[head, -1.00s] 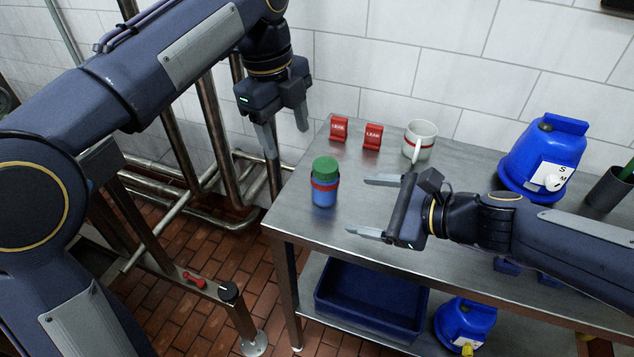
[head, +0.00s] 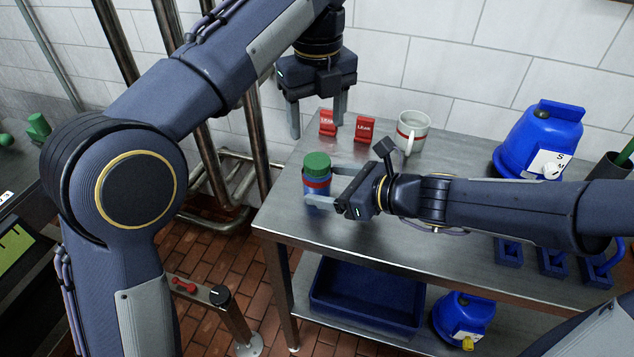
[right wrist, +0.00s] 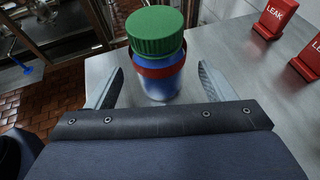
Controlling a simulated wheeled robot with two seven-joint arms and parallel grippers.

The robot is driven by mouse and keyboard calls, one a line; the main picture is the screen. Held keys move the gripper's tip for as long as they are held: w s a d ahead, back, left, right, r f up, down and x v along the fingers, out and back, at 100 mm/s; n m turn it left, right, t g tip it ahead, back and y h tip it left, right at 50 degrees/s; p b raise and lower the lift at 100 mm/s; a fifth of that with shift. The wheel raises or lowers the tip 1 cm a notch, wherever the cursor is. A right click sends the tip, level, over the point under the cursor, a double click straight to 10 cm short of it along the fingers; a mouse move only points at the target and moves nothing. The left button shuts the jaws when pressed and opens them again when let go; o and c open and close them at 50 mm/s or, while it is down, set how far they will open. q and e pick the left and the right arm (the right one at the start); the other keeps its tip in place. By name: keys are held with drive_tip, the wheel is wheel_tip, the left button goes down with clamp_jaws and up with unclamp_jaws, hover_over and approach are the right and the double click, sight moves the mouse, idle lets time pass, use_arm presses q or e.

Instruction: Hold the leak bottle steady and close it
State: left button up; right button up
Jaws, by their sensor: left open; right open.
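The leak bottle (head: 317,184) is blue with a red band and a green lid (head: 316,162). It stands upright near the left end of the metal table, and the lid sits on its top. In the right wrist view the bottle (right wrist: 160,85) stands between the fingers, with a gap on each side. My right gripper (head: 322,188) is open around the bottle at body height, coming in from the right. My left gripper (head: 318,122) is open and empty, pointing down, above and behind the bottle. How tightly the lid is on cannot be told.
Two red LEAK signs (head: 328,123) (head: 365,128) and a white mug (head: 411,132) stand at the back of the table (head: 284,199). A blue jug (head: 540,140) stands to the right. A blue bin (head: 366,297) is on the lower shelf.

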sight(312, 182)
drive_tip(key=x, duration=0.5)
drive_tip(key=shift+w+a, duration=0.1)
drive_tip(key=shift+c, duration=0.5)
